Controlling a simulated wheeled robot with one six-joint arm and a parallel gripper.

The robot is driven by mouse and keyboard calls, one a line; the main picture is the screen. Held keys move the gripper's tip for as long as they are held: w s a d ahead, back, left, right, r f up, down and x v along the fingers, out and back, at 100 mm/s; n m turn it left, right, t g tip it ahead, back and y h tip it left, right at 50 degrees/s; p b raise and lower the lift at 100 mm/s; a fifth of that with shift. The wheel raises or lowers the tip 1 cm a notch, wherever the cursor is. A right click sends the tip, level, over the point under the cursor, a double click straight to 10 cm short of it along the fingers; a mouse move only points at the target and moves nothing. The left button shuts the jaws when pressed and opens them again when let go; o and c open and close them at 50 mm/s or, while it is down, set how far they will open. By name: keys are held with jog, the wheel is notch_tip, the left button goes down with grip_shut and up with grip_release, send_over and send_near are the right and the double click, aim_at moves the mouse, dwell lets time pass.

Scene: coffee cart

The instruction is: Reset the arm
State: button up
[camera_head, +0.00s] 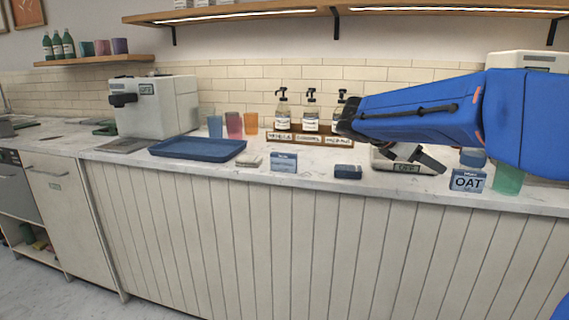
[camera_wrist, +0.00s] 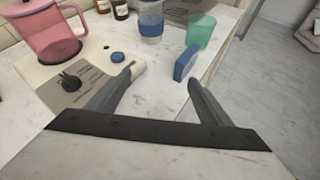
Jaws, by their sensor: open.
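My blue arm reaches in from the right in the head view. A blue box (camera_wrist: 186,62) stands just beyond the right finger. The blue OAT box (camera_head: 467,181) sits right of the gripper in the head view.
A pink pitcher (camera_wrist: 50,35), a blue-banded cup (camera_wrist: 151,20) and a green cup (camera_wrist: 199,30) stand nearby. A blue tray (camera_head: 198,148), a coffee machine (camera_head: 165,105) and pump bottles (camera_head: 311,115) are further left. The counter's front edge is close.

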jog(key=s+a+f+m+y, duration=0.3)
jog(key=s+f+m, duration=0.3)
jog(key=s, duration=0.5)
jog(key=s+a+f+m+y, duration=0.3)
jog(key=s+f+m+y, duration=0.2)
jog(key=s+f+m, duration=0.2)
jog(key=s+a+f+m+t+y, duration=0.1)
jog(key=s+a+f+m+y, duration=0.2)
jog(key=s+f+m, duration=0.4)
jog(key=s+f+y, duration=0.1)
jog(key=s+f, duration=0.2)
jog(key=s, duration=0.5)
jog(key=shift+s, duration=0.3)
